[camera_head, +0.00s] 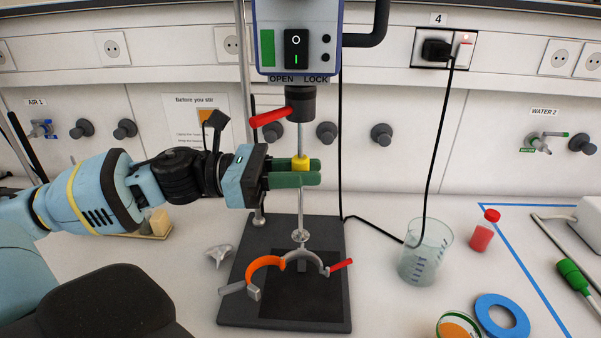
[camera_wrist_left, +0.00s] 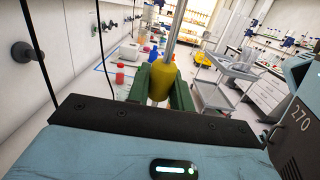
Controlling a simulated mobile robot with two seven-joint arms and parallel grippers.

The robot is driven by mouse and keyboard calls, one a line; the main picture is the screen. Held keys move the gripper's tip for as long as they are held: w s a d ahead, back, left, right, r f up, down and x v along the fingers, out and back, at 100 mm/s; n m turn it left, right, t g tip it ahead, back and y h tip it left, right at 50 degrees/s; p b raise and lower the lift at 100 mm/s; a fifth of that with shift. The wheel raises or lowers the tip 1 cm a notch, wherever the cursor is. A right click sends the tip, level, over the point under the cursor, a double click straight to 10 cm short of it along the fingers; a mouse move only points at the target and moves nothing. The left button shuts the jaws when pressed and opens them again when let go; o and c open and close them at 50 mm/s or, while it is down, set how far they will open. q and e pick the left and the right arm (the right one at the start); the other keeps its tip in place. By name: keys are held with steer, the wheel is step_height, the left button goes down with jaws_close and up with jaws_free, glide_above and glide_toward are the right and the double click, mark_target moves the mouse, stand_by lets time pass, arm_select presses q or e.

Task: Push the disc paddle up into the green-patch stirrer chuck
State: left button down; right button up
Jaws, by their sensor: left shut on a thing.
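The stirrer (camera_head: 297,45) with a green patch (camera_head: 267,48) hangs at the top middle of the head view. Its dark chuck (camera_head: 301,104) has a red lever (camera_head: 270,117) pointing left, under the words OPEN and LOCK. The disc paddle (camera_head: 300,210) stands upright below the chuck, its shaft top reaching the chuck's underside; whether it is inside I cannot tell. Its disc (camera_head: 300,236) is above the stand base. My left gripper (camera_head: 305,174) is shut on the paddle's yellow collar (camera_head: 300,165); the collar also shows in the left wrist view (camera_wrist_left: 158,78). My right gripper is not in view.
An orange-lined clamp ring (camera_head: 264,264) sits low over the dark base plate (camera_head: 335,300). A beaker (camera_head: 425,252), a red-capped bottle (camera_head: 483,232) and a blue ring (camera_head: 502,316) stand at right. A black cable hangs right of the stirrer. A metal paddle-like piece (camera_head: 218,253) lies left of the base.

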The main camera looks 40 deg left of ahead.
mark_target(301, 157)
arm_select(q)
steer(key=shift+r, duration=0.95)
steer(key=shift+r, duration=0.2)
stand_by(0.8)
steer(key=shift+r, duration=0.65)
steer(key=c, duration=1.2)
jaws_free()
steer(key=shift+o, duration=0.2)
